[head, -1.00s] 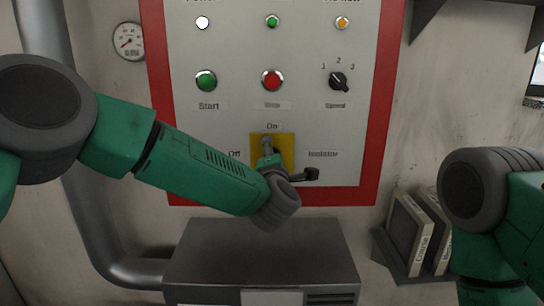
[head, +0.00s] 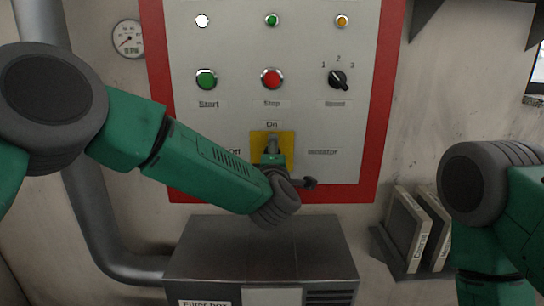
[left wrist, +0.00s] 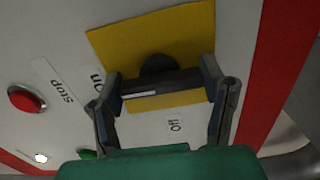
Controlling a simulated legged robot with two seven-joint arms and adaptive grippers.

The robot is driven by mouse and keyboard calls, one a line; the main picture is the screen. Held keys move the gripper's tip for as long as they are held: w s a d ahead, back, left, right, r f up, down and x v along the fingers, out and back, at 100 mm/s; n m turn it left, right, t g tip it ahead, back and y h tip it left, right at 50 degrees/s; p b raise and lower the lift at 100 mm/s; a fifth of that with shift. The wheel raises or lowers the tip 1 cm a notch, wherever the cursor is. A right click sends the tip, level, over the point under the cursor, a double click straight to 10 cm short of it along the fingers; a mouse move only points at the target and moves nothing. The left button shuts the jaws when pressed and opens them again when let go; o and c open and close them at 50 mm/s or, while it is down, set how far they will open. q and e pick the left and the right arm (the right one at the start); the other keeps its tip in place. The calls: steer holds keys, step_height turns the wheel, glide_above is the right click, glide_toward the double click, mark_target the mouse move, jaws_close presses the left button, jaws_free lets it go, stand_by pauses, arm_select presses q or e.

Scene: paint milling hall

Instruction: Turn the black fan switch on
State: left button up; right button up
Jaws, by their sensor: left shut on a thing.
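The black fan switch (left wrist: 165,84) sits on a yellow plate (left wrist: 118,45) in the left wrist view. Its bar lies along the line toward the "On" label (left wrist: 98,84), and the "Off" label (left wrist: 174,125) is off to its side. In the head view, the yellow plate (head: 288,142) is low on the panel, with "On" above and "Off" at left. The switch's upper end (head: 272,143) shows there, upright. My left gripper (left wrist: 160,74) is shut on the bar, one finger at each end. My right arm shows at the right edge; its gripper is out of view.
The grey panel (head: 235,50) has a red border and carries a green start button (head: 206,79), a red stop button (head: 272,79) and a speed knob (head: 338,80). A filter box (head: 262,250) stands below. Binders (head: 408,230) stand on a right-hand shelf.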

arm_select(q)
steer(key=shift+s+d+f, duration=0.1)
steer(key=shift+d+f, duration=0.05)
steer(key=shift+f, duration=0.15)
steer(key=o, duration=1.1)
steer(key=shift+o, duration=0.2)
steer(key=shift+d, duration=0.1)
steer(key=shift+r, duration=0.1)
steer(key=s, duration=1.1)
steer(key=shift+s, duration=0.35)
